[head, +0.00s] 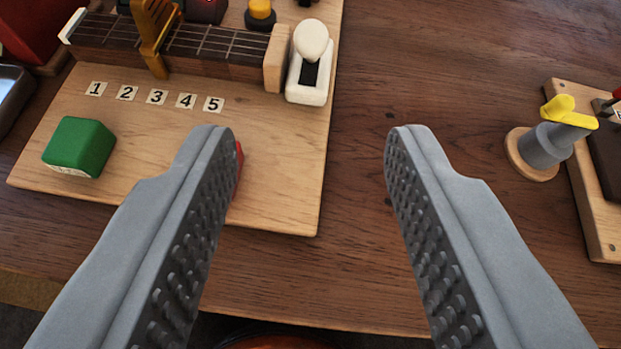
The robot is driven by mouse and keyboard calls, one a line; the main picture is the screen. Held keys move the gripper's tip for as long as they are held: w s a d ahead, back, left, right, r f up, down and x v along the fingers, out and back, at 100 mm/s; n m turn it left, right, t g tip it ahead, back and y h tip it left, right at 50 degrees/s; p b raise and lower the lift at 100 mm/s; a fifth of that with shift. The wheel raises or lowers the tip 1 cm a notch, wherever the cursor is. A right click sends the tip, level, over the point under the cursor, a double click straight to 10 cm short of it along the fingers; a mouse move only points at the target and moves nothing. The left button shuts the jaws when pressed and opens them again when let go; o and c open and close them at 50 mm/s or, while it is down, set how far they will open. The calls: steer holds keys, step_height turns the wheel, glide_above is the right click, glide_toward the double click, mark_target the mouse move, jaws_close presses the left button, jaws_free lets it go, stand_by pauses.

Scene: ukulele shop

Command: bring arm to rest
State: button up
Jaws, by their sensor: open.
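My gripper (312,140) is open, with its two grey ridged fingers wide apart and nothing between them but a view of the table below. The left finger overlaps the right part of a light wooden board (270,190) in the picture. The right finger shows over the bare dark wooden table (400,60). I cannot tell the height of the fingers above the table. A red object (238,168) on the board is mostly hidden behind the left finger.
The board carries a green block (78,147), number labels 1 to 5, a fretted neck (215,43) with a yellow clamp (154,40), and a white lever (310,60). A grey post with a yellow top (548,140) stands at right. The table between is clear.

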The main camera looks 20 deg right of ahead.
stand_by(0.3)
steer(key=s+a+n+t+y, duration=0.1)
steer(key=s+a+t+y, duration=0.2)
steer(key=a, duration=0.6)
steer(key=shift+s+f+n+t, duration=0.25)
steer(key=shift+s+t, duration=0.2)
steer(key=shift+t, duration=0.75)
steer(key=shift+w+a, duration=0.1)
stand_by(0.9)
